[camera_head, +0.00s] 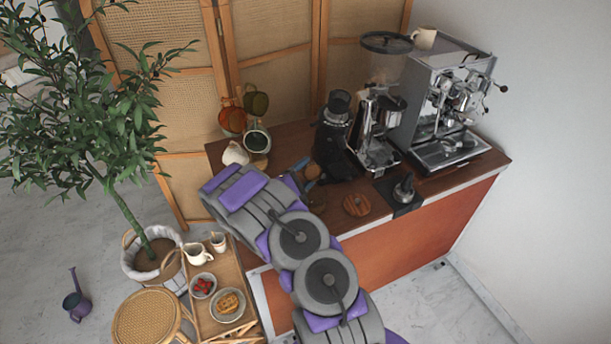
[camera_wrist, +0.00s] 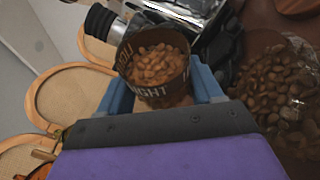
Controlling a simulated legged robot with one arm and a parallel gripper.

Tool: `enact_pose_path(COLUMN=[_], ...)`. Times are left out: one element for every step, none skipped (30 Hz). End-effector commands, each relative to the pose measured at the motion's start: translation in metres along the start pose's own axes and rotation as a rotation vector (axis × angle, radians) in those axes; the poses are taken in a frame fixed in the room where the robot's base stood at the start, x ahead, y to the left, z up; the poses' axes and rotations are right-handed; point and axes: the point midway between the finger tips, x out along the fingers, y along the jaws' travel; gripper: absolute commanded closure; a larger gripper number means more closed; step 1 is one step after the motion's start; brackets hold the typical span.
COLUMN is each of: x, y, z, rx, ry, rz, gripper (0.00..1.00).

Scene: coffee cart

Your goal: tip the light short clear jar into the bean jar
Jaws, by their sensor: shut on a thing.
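My gripper (camera_wrist: 165,92) is shut on the light short clear jar (camera_wrist: 152,70), with one blue finger on each side of it. The jar is open at the top, has a dark band lettered "LIGHT", and holds light brown beans. The bean jar (camera_wrist: 278,90), a wider clear vessel with darker beans, is close to the right of the held jar in the wrist view. The two look apart. In the head view my gripper (camera_head: 299,174) is over the left part of the cart top, and my arm hides much of that area.
A black grinder (camera_head: 333,137), a larger grinder (camera_head: 378,125) and the espresso machine (camera_head: 440,110) stand behind and right of my gripper. A donut (camera_head: 356,204) and a tamper (camera_head: 404,188) lie near the front edge. A white pitcher (camera_head: 235,154) stands at the left end.

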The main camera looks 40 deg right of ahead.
Motion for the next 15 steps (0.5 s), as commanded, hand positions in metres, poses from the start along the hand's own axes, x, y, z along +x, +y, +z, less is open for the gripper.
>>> enact_pose_path(x=[-0.0023, -0.0019, -0.0012, -0.0007, -0.0002, 0.0006, 0.0012, 0.0017, 0.0024, 0.0030, 0.0035, 0.0041, 0.0046, 0.0051, 0.0058], y=[-0.0270, -0.0270, -0.0270, -0.0270, -0.0270, -0.0271, -0.0271, -0.0271, -0.0270, -0.0270, -0.0270, -0.0269, -0.0268, -0.0268, -0.0267], z=[-0.0080, -0.0082, -0.0084, -0.0086, -0.0087, -0.0088, -0.0090, -0.0092, -0.0094, -0.0096, -0.0098, -0.0101, -0.0103, -0.0105, -0.0107], rx=[-0.014, -0.011, -0.006, -0.003, 0.001, 0.005, 0.009, 0.013, 0.018, 0.022, 0.025, 0.030, 0.033, 0.037, 0.041], ry=[0.019, 0.018, 0.017, 0.016, 0.015, 0.013, 0.013, 0.012, 0.010, 0.010, 0.009, 0.008, 0.007, 0.006, 0.005], rz=[-0.040, -0.038, -0.037, -0.035, -0.034, -0.033, -0.032, -0.031, -0.030, -0.029, -0.027, -0.026, -0.025, -0.024, -0.022], gripper=[0.73, 0.73, 0.73, 0.73, 0.73, 0.73, 0.73, 0.73, 0.73, 0.73, 0.73, 0.73, 0.73, 0.73, 0.73])
